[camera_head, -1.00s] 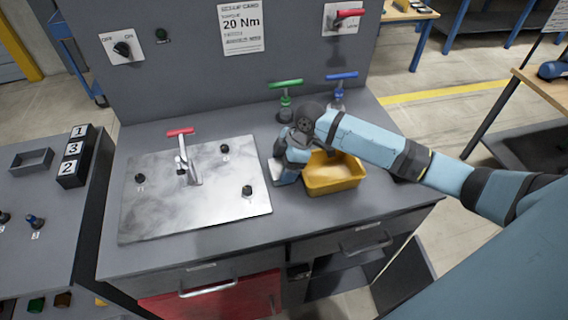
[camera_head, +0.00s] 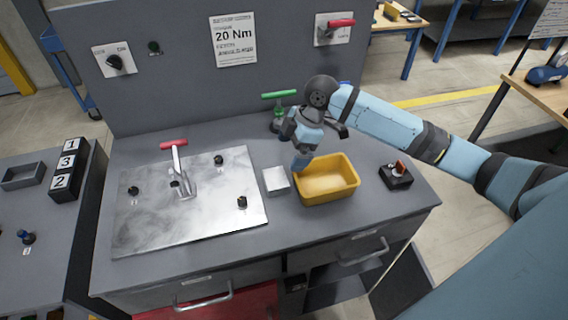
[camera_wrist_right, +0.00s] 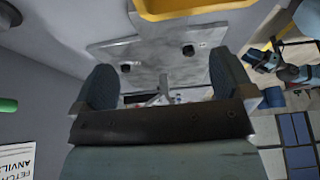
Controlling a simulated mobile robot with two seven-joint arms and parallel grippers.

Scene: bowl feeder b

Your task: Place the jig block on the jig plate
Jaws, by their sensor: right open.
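A small silver block (camera_head: 276,180), which looks like the jig block, lies flat on the bench between the jig plate and the yellow bin. The jig plate (camera_head: 232,178) is a shiny metal sheet with several black knobs and a red-handled clamp (camera_head: 177,165). My right gripper (camera_head: 303,163) is above the bench behind the bin's left end, up and to the right of the block and apart from it. In the right wrist view, its two fingers (camera_wrist_right: 162,82) stand wide apart with nothing between them, and the plate shows beyond. My left gripper is out of view.
The yellow bin (camera_head: 327,197) stands just right of the block. A green-handled tool (camera_head: 279,108) stands behind my right gripper. A black box with a red switch (camera_head: 397,176) sits at the right. The bench's front strip is clear.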

